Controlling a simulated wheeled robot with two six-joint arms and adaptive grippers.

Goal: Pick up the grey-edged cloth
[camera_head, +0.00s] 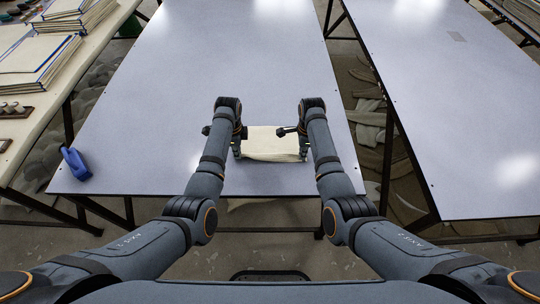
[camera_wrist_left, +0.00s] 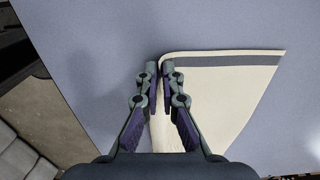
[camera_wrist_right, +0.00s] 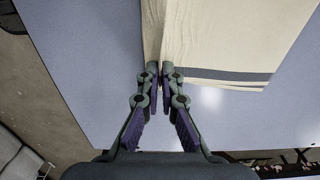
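The cream cloth (camera_head: 272,140) lies on the pale blue-grey table between my two grippers, its near edge bunched and slightly raised. Its grey stripe shows near the upper edge in the left wrist view (camera_wrist_left: 225,61) and near the lower edge in the right wrist view (camera_wrist_right: 225,75). My left gripper (camera_head: 237,154) is at the cloth's left side, its fingers nearly together with cloth pinched between them. My right gripper (camera_head: 303,155) is at the right side, its fingers also nearly together on a fold of cloth. The pinched parts are mostly hidden by the fingers.
The table (camera_head: 215,60) is clear beyond the cloth. Another bare table (camera_head: 450,100) stands to the right across a gap. A side table at the left holds stacked cloths or boards (camera_head: 38,58).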

